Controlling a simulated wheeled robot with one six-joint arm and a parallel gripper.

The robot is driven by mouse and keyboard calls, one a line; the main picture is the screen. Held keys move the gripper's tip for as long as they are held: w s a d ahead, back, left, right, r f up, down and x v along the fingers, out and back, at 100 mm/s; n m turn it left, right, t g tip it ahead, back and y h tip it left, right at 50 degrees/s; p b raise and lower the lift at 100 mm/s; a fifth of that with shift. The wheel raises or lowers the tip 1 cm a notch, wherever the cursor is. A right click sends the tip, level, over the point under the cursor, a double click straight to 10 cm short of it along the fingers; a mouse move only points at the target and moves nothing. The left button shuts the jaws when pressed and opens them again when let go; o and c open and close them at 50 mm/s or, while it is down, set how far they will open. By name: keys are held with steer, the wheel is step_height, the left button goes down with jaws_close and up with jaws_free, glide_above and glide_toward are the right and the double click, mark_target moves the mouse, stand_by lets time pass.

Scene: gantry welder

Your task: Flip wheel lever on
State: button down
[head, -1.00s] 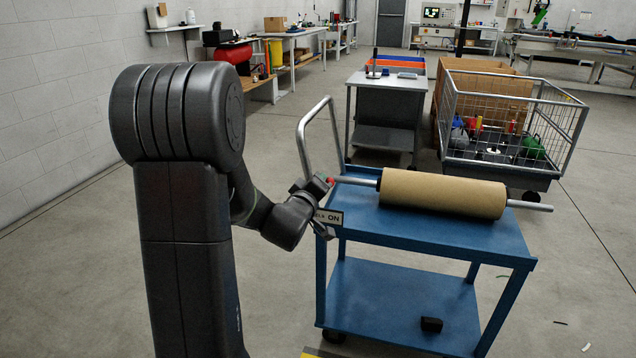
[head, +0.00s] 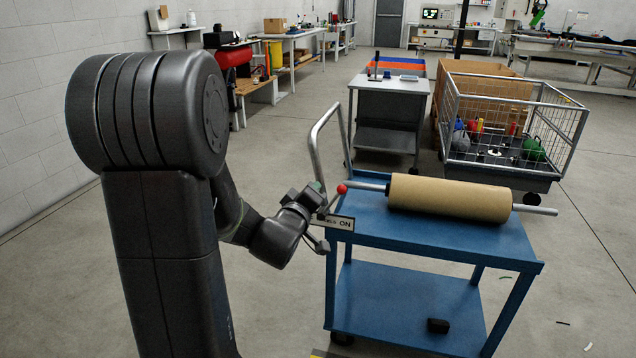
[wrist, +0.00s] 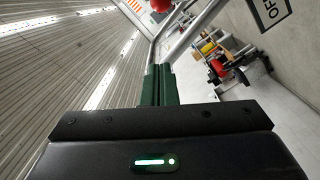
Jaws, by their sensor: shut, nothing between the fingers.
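The wheel lever's red ball knob (head: 342,188) shows at the near left corner of a blue cart (head: 440,238). An "ON" plate (head: 341,224) is just below the knob. My gripper (head: 322,200) is just left of the knob and apart from it. In the wrist view, the dark green fingers (wrist: 160,85) are together with nothing between them. The red knob (wrist: 160,5) is cut by the top edge there, beyond the fingertips. An "OFF" plate (wrist: 272,10) shows at upper right. The lever's lower end is hidden in the head view.
A brown roll (head: 450,198) on a metal bar lies across the cart's top. The cart's bent tube handle (head: 314,150) rises behind my gripper. A small black block (head: 437,326) is on the lower shelf. A grey table (head: 390,88) and wire cage (head: 510,125) stand behind.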

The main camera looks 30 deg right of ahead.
steer(key=shift+v, duration=2.1)
